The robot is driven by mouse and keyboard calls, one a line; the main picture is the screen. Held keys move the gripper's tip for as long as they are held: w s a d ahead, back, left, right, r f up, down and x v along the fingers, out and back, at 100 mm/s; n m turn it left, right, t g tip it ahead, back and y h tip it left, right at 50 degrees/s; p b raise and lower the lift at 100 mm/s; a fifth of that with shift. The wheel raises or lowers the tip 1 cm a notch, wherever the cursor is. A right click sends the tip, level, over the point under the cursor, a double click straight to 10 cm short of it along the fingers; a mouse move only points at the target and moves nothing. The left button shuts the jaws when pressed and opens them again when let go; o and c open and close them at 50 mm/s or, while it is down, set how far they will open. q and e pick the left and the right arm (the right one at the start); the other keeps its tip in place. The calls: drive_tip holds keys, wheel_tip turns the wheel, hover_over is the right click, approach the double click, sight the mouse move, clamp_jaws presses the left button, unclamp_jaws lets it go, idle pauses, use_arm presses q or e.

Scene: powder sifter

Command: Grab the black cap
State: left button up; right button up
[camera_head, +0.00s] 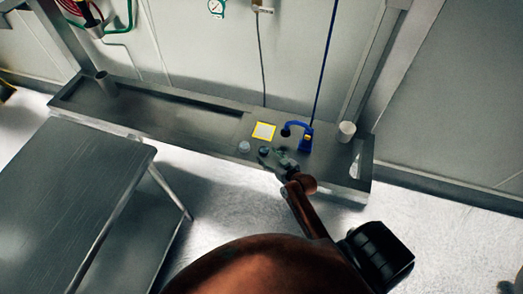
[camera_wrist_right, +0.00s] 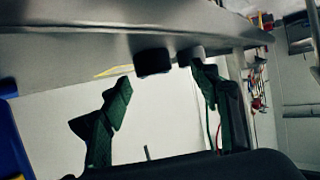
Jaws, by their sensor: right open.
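The black cap (camera_wrist_right: 153,62) shows in the right wrist view as a short dark cylinder on the grey bench surface, which appears upside down there. My right gripper (camera_head: 271,156) is open over the bench's front part. In the wrist view its two green fingers (camera_wrist_right: 162,88) are spread, with the cap beyond and between their tips and a visible gap to it. In the head view the cap is hard to tell from the dark fingertips. My left gripper is not in view.
A small grey round piece (camera_head: 244,147) stands left of my gripper; a yellow-edged square (camera_head: 264,131) lies behind. The bench (camera_head: 215,150) has a raised rim. A metal table (camera_head: 70,190) is at left.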

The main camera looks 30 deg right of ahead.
sight(264, 150)
drive_tip(key=shift+w+d+f+b, duration=0.15)
drive_tip(key=shift+w+f, duration=0.1)
drive_tip(key=shift+w, duration=0.35)
drive_tip(key=shift+w+d+f+b, duration=0.15)
drive_tip(key=shift+w+f, duration=0.1)
drive_tip(key=shift+w, duration=0.35)
drive_tip(key=shift+x, duration=1.15)
drive_tip(key=shift+w+d+f+b, duration=0.1)
drive_tip(key=shift+w+b, duration=0.15)
drive_tip(key=shift+b, duration=0.05)
drive_tip(key=shift+w, duration=0.1)
drive_tip(key=shift+c, duration=1.4)
drive_tip(key=c, duration=0.9)
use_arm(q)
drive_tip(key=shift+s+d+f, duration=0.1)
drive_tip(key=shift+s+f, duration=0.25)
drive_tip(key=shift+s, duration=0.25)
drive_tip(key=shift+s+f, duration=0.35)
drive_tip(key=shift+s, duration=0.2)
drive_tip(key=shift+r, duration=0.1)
